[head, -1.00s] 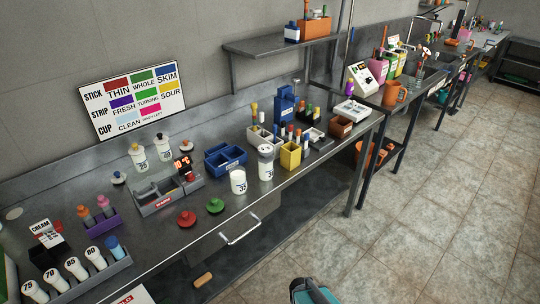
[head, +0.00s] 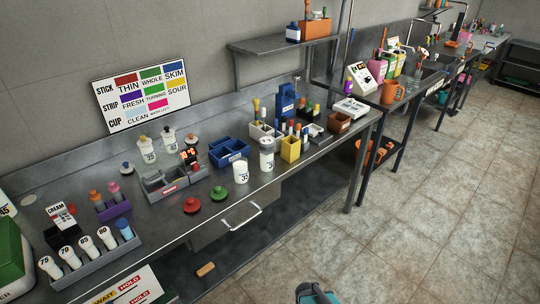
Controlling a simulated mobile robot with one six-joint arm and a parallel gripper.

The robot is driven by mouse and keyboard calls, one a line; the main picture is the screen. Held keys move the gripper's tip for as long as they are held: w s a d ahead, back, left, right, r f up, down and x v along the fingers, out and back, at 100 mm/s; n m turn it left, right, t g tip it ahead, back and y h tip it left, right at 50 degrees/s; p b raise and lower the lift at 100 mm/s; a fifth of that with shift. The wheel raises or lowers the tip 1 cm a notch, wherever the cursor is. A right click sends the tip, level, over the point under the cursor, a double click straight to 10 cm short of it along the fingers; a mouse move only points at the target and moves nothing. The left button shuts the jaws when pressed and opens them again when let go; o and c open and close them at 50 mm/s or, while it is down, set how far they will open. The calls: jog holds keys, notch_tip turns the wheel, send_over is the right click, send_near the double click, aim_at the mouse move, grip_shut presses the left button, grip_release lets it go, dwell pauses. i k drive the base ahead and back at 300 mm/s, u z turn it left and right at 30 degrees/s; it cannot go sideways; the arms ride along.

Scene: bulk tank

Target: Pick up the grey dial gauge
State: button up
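I cannot pick out a grey dial gauge for certain in the head view; many things on the bench are too small to tell. A pale round disc (head: 118,198) shows at the back left of the steel bench, but I cannot tell what it is. A grey sectioned holder (head: 172,184) with a red lit display stands mid-bench. A teal and black piece at the bottom edge seems to be part of my arm. My gripper's fingers are not in view.
The steel bench (head: 150,222) carries a white-bottle rack (head: 92,262), a blue bin (head: 228,152), red (head: 192,205) and green (head: 220,193) knobbed discs, white cups (head: 240,172) and a yellow box (head: 290,149). A drawer handle (head: 242,217) juts out in front. The tiled floor (head: 440,210) at right is clear.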

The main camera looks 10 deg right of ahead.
aim_at(266, 143)
jog(key=z, duration=0.1)
jog(key=k, duration=1.45)
jog(key=u, duration=1.25)
jog(key=i, duration=1)
jog(key=u, duration=0.05)
